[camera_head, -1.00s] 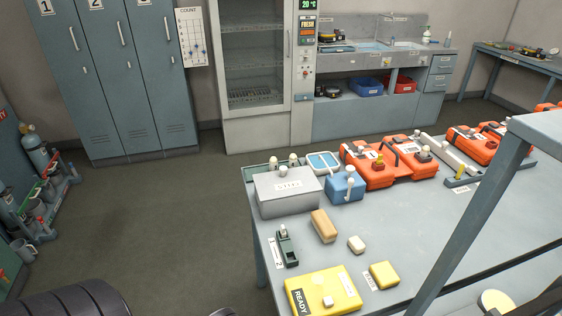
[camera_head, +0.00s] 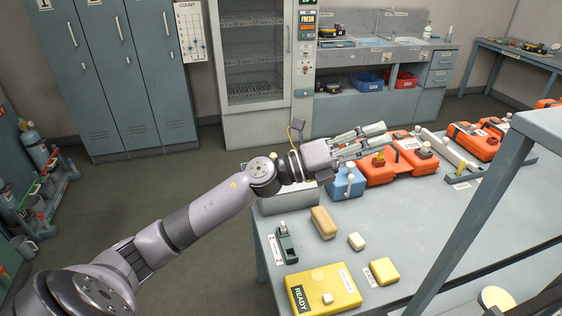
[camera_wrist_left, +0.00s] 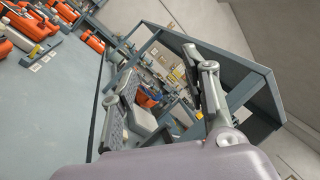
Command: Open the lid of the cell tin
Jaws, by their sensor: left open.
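The cell tin (camera_head: 287,205), a grey box, stands at the far left corner of the table. My left arm and gripper cover its top and most of its body, so its lid is hidden now. My left gripper (camera_head: 387,133) is open and empty in the head view, above and beyond the tin, its fingers pointing right over the orange cases. In the left wrist view its two fingers (camera_wrist_left: 168,75) are spread with nothing between them. My right gripper is not in view.
A blue container (camera_head: 347,183) stands close to the tin's right. Orange cases (camera_head: 378,170) lie beyond it. A tan block (camera_head: 323,222), a dark green device (camera_head: 286,243) and a yellow case (camera_head: 322,288) lie nearer. A blue-grey frame post (camera_head: 470,225) crosses the right side.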

